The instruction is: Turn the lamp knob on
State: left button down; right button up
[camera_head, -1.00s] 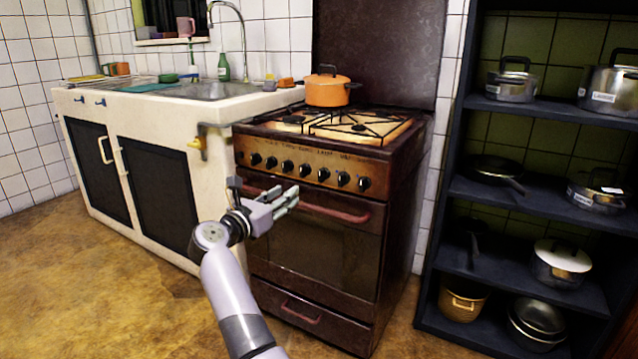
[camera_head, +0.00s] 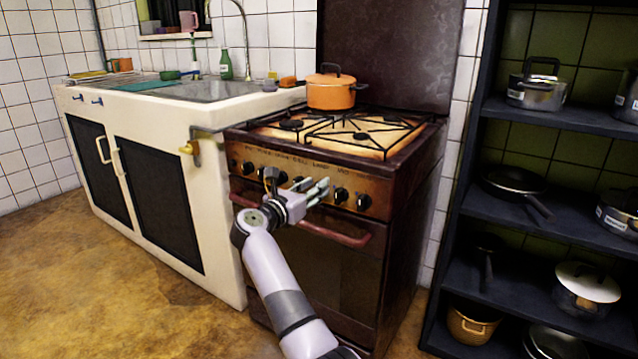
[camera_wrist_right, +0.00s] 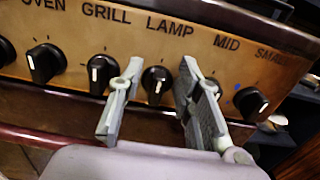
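The lamp knob (camera_wrist_right: 156,85) is a round black knob with a white mark, below the word LAMP on the cooker's brown panel. In the right wrist view it shows between the two spread fingers of my right gripper (camera_wrist_right: 157,92). Whether the fingers touch it cannot be told. In the head view my right gripper (camera_head: 319,190) is at the cooker's front panel and hides the lamp knob. My right gripper is open and holds nothing. My left gripper is not in view.
The mid knob (camera_wrist_right: 207,89) is partly behind the right finger, and the grill knob (camera_wrist_right: 102,72) is left of the left finger. A red oven handle (camera_head: 335,234) runs below the panel. An orange pot (camera_head: 331,93) stands on the hob. Dark shelves (camera_head: 555,118) stand at right.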

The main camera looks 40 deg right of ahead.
jog(key=shift+c, duration=0.4)
jog(key=shift+r, duration=0.1)
grip_shut()
